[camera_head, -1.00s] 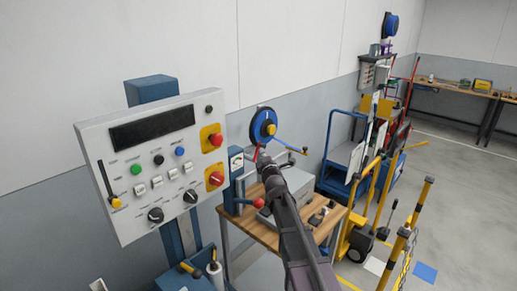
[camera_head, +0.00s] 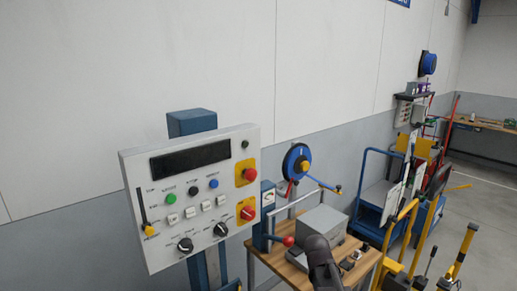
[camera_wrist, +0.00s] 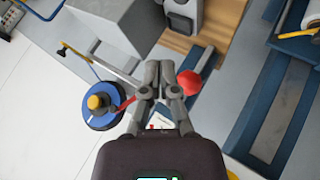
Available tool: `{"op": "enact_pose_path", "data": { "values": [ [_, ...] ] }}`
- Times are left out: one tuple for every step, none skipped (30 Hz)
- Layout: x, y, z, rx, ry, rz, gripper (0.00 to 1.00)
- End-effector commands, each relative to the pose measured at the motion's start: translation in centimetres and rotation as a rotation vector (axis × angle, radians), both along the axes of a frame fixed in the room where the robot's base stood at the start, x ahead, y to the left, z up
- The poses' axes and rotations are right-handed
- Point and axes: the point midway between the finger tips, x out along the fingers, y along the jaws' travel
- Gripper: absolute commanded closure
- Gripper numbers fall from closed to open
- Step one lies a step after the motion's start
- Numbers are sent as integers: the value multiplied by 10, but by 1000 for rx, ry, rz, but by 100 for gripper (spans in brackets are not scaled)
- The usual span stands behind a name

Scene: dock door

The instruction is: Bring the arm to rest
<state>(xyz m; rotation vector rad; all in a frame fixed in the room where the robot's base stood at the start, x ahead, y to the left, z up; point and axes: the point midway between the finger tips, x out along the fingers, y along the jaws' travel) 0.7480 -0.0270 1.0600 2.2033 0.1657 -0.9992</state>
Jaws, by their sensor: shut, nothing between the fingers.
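My gripper (camera_wrist: 160,76) shows in the wrist view with its two grey fingers together and nothing between them. In that view a red ball knob (camera_wrist: 190,82) lies just right of the fingertips, and I cannot tell whether they touch. A blue wheel with a yellow hub (camera_wrist: 101,104) is to the left. In the head view part of my arm (camera_head: 322,262) rises from the bottom edge in front of the wooden bench (camera_head: 297,258); the fingers are not clearly visible there.
A control panel (camera_head: 190,240) on a blue post stands at the left. A grey box (camera_head: 320,228) sits on the bench, with a red-knobbed lever (camera_head: 288,241) beside it. Blue and yellow carts (camera_head: 372,190) crowd the right. Open floor (camera_head: 485,215) shows at far right.

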Motion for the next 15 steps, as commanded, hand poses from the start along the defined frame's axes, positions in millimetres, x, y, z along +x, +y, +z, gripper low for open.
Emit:
{"op": "enact_pose_path", "data": {
  "values": [
    [-19,0,-8,46,53,-45,100],
    [-29,1,-13,75,86,-74,100],
    [-42,1,-19,111,129,-112,100],
    [-51,2,-23,138,162,-142,100],
    [-61,3,-27,164,196,-171,100],
    [-75,4,-32,196,239,-211,100],
    [-85,5,-35,220,272,-240,100],
    [-95,7,-38,242,307,-270,100],
    [-109,8,-42,272,351,-311,100],
    [-120,10,-45,292,385,-341,100],
    [-130,11,-47,309,418,-371,100],
    [-143,14,-49,333,459,-408,100],
    [-152,15,-51,347,490,-435,100],
    [-161,16,-52,361,518,-461,100],
    [-172,19,-53,377,554,-493,100]
  ]
}}
